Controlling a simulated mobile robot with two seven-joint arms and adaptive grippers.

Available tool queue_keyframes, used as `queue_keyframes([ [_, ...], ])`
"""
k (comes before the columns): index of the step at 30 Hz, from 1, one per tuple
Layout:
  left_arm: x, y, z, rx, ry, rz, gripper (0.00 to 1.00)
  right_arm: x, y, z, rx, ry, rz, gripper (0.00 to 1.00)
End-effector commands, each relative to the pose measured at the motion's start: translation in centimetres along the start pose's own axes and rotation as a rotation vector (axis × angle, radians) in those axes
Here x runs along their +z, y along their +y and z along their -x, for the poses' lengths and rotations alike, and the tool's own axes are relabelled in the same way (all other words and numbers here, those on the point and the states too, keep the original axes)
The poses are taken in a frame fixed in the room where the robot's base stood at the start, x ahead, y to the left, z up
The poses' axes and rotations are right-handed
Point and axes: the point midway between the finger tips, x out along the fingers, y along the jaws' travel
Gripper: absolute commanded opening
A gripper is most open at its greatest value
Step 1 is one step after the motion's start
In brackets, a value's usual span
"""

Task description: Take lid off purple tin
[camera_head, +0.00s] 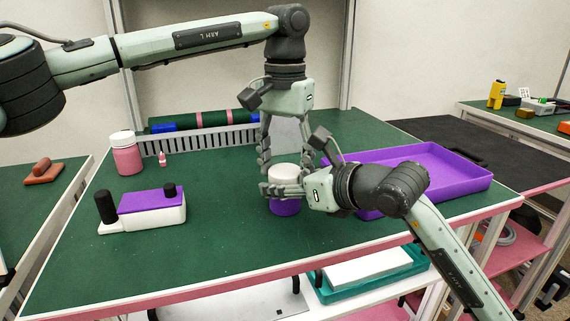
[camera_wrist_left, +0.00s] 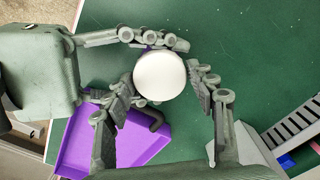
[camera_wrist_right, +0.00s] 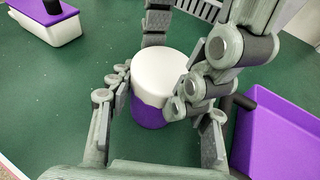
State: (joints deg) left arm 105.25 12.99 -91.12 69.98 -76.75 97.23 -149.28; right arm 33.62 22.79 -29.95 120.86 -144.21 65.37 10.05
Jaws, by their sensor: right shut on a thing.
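The purple tin (camera_head: 285,207) with its white lid (camera_head: 285,173) stands upright on the green table near the middle. The lid sits on the tin; it also shows in the left wrist view (camera_wrist_left: 160,76) and the right wrist view (camera_wrist_right: 160,75). My right gripper (camera_head: 283,190) comes in from the right, low and level, and is shut on the tin near the lid's lower edge. My left gripper (camera_head: 294,155) points down from above. Its fingers are spread, with the lid between them in the left wrist view; whether they touch it is not clear.
A purple tray (camera_head: 470,182) lies close by on the right, partly behind my right arm. A white and purple device (camera_head: 150,208), a pink jar (camera_head: 126,155) and a small pink bottle (camera_head: 162,159) stand left. A grey slotted rail (camera_head: 205,140) runs behind. The front left table is clear.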

Motion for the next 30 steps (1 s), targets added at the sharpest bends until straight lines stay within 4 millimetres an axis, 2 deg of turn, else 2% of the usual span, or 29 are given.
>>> queue_keyframes([
  [1, 0.0, 0.0, 0.0, 0.000, 0.000, 0.000, 0.65, 0.0, 0.0, 0.0, 0.000, 0.000, 0.000, 0.00],
  [3, 0.0, 0.0, 0.0, 0.000, 0.000, 0.000, 0.73, 0.0, 0.0, 0.0, 0.000, 0.000, 0.000, 0.00],
  [14, 0.0, 0.0, 0.4, 0.000, 0.001, 0.000, 0.73, 0.0, 0.0, 0.0, 0.000, 0.000, 0.000, 0.00],
  [23, 0.0, 0.1, 4.0, 0.001, 0.001, 0.000, 0.73, 0.0, 0.0, 0.0, 0.000, 0.000, 0.000, 0.00],
  [25, 0.0, 0.1, 4.5, 0.000, 0.000, 0.000, 0.69, 0.0, 0.0, 0.0, 0.000, 0.000, 0.000, 0.00],
  [30, -0.1, 0.0, 6.5, -0.002, 0.003, 0.001, 0.69, 0.0, 0.0, 0.0, 0.000, 0.000, 0.000, 0.00],
])
